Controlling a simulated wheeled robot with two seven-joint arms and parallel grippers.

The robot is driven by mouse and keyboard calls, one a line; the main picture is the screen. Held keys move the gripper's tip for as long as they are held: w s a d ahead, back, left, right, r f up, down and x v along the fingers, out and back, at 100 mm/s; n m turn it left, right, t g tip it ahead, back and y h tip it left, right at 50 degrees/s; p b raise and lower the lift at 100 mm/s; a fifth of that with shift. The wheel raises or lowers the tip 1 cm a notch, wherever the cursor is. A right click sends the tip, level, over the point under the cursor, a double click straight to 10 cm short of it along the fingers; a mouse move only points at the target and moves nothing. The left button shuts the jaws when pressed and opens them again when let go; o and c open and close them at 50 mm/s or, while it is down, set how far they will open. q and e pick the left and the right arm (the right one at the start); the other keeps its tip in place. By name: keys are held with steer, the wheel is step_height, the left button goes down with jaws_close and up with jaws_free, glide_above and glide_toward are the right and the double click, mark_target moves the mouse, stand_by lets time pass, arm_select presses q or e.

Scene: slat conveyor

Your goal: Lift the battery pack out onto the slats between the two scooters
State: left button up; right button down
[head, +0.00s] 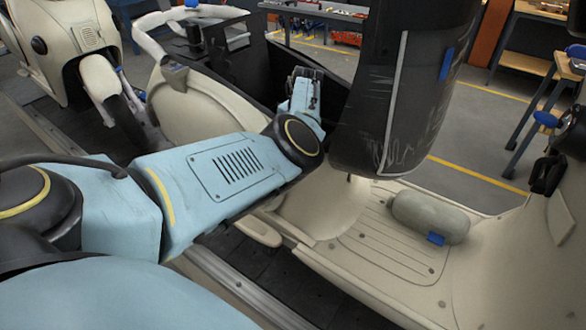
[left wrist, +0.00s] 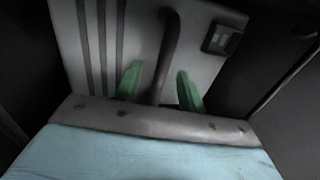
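In the left wrist view a grey panel with dark stripes, which looks like the top of the battery pack (left wrist: 205,72), shows with a dark handle (left wrist: 170,45) standing on it. The two green fingers of my left gripper (left wrist: 160,88) are apart, one on each side of the handle, with a visible gap to it. In the head view my left arm reaches over the near scooter (head: 385,245); the fingers are hidden behind the wrist and I cannot make out the pack. Another cream scooter (head: 60,35) stands at the far left. My right gripper is not in view.
A large dark scuffed body (head: 385,110) with a pale stripe rises just right of my left wrist. A grey-green rounded bundle (head: 430,217) lies on the near scooter's footboard. Dark slats (head: 285,278) show below it. Workbenches stand behind.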

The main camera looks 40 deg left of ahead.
arm_select(q)
steer(key=shift+f, duration=0.2)
stand_by(0.6)
jaws_close()
steer(key=shift+w+r, duration=0.1)
